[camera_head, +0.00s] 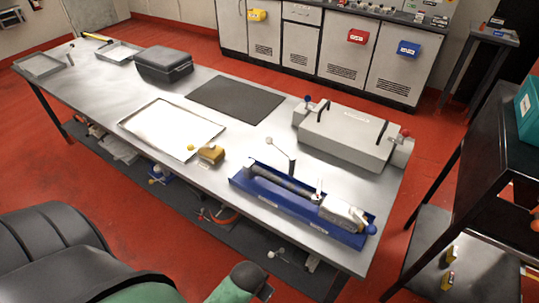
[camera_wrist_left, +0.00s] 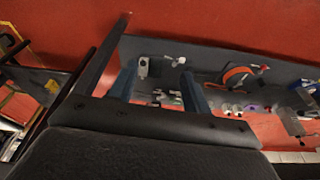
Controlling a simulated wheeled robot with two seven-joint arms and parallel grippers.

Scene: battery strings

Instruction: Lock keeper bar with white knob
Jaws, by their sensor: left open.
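A blue fixture (camera_head: 270,205) lies along the near right edge of the metal table, with a dark cylindrical part in its channel. A thin bent bar with a pale, whitish knob (camera_head: 268,140) stands raised at its back side. A second short upright piece with a pale end (camera_head: 318,190) stands near a grey-white block (camera_head: 343,211) at the fixture's right end. Which piece is the keeper bar is not certain. My left gripper (camera_wrist_left: 160,88) is open and empty in the left wrist view, above the lower shelf. My right gripper is not in view.
A large grey box (camera_head: 345,135) stands behind the fixture. A small tan block with a yellow knob (camera_head: 211,154), a white-lined tray (camera_head: 130,122), a dark mat (camera_head: 237,100) and a black case (camera_head: 163,65) occupy the table. A black rack (camera_head: 480,190) stands at right.

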